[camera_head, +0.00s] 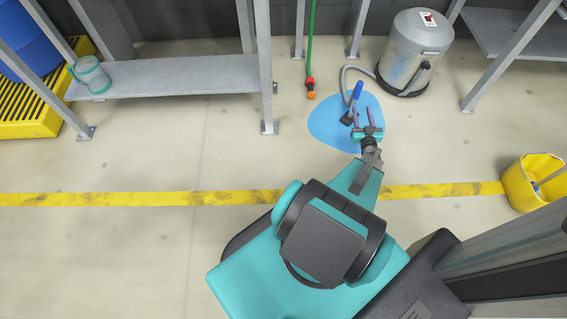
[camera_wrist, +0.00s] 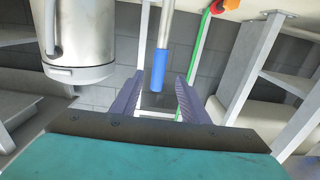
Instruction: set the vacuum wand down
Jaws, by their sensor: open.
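The vacuum wand (camera_head: 357,91) has a blue grip and a dark lower end. In the head view it is over the blue puddle (camera_head: 330,125), just beyond my gripper (camera_head: 364,117). In the wrist view the wand's blue grip (camera_wrist: 158,70) and grey tube show in the gap between my two open purple fingers (camera_wrist: 158,88). Neither finger visibly presses on it. Whether the wand's lower end touches the floor, I cannot tell. A grey hose (camera_head: 349,71) runs from the wand area toward the silver vacuum canister (camera_head: 415,45), which also shows in the wrist view (camera_wrist: 80,35).
A green hose (camera_head: 311,40) with a red and orange end hangs behind the puddle. Another metal frame stands at upper right. A yellow bucket (camera_head: 535,180) is at right.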

